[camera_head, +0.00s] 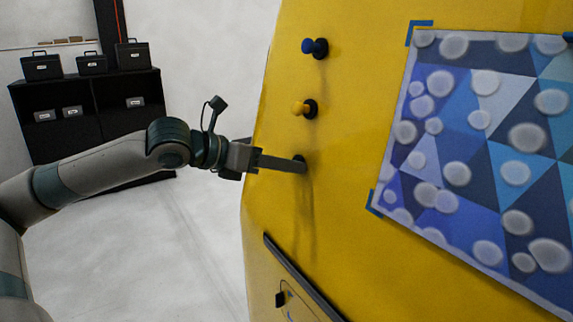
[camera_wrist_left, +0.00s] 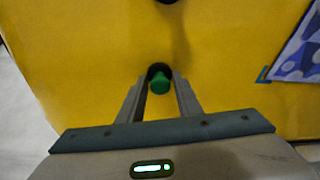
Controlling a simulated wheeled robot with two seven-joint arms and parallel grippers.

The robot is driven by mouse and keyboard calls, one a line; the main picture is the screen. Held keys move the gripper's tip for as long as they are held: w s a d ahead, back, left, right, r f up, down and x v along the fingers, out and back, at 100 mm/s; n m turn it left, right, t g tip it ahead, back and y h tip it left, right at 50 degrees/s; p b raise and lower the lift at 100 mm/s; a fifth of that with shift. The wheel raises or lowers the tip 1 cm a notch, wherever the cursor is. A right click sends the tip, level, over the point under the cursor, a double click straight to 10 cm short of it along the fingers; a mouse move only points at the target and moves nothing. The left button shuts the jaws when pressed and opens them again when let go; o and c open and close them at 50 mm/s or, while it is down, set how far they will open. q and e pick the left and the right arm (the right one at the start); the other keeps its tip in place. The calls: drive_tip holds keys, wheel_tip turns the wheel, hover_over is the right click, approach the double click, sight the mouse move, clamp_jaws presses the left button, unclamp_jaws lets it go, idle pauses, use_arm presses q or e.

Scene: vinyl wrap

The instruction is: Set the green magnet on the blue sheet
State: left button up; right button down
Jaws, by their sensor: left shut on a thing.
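The green magnet (camera_wrist_left: 160,84) is on the yellow panel, between the fingers of my left gripper (camera_wrist_left: 160,88) in the left wrist view. My left gripper (camera_head: 301,164) is shut on it, with the fingertips at the panel. In the head view the fingers hide most of the magnet. The blue sheet (camera_head: 484,143), patterned with triangles and pale round spots, lies on the panel to the right. Its left edge also shows in the left wrist view (camera_wrist_left: 300,55). My right gripper is not in view.
Blue tape (camera_head: 374,203) marks the sheet's corners. A dark strip (camera_head: 303,277) runs along the panel below. A black shelf (camera_head: 90,100) with boxes stands at the back left.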

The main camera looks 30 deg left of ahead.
use_arm(q)
drive_tip(key=shift+s+a, duration=0.15)
drive_tip(key=shift+s, duration=0.2)
idle(0.3)
drive_tip(key=shift+s, duration=0.1)
idle(0.4)
drive_tip(key=f+v, duration=0.1)
drive_tip(key=v, duration=0.5)
drive_tip(key=shift+s, duration=0.55)
idle(0.6)
drive_tip(key=shift+a, duration=0.1)
drive_tip(key=shift+r, duration=0.1)
